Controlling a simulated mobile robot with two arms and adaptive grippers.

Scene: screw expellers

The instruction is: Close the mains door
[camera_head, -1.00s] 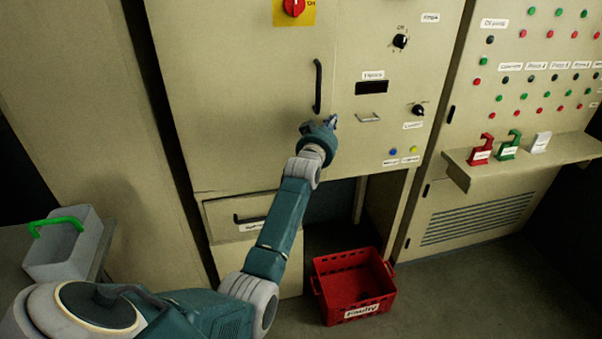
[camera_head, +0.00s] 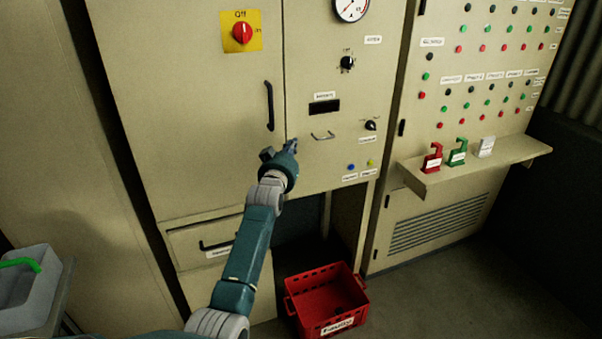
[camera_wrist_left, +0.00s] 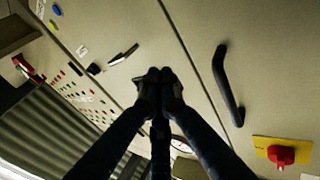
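The mains door (camera_head: 190,110) is the tall beige cabinet door with a red rotary switch (camera_head: 242,33) on a yellow plate and a black vertical handle (camera_head: 269,106). It looks flush with the panel beside it, with only a thin dark seam between them. My left gripper (camera_head: 291,146) is at the door's right edge, just below and right of the handle. In the left wrist view its fingertips (camera_wrist_left: 160,78) are together with nothing between them, near the seam; the handle (camera_wrist_left: 228,85) is to their right. Contact with the door cannot be told. My right gripper is out of view.
A panel with knobs and a small metal handle (camera_head: 322,136) adjoins the door. A drawer (camera_head: 205,240) is below. A red crate (camera_head: 325,297) stands on the floor. A shelf (camera_head: 480,165) with padlock-like tags juts out at right. A grey bin (camera_head: 30,295) is at left.

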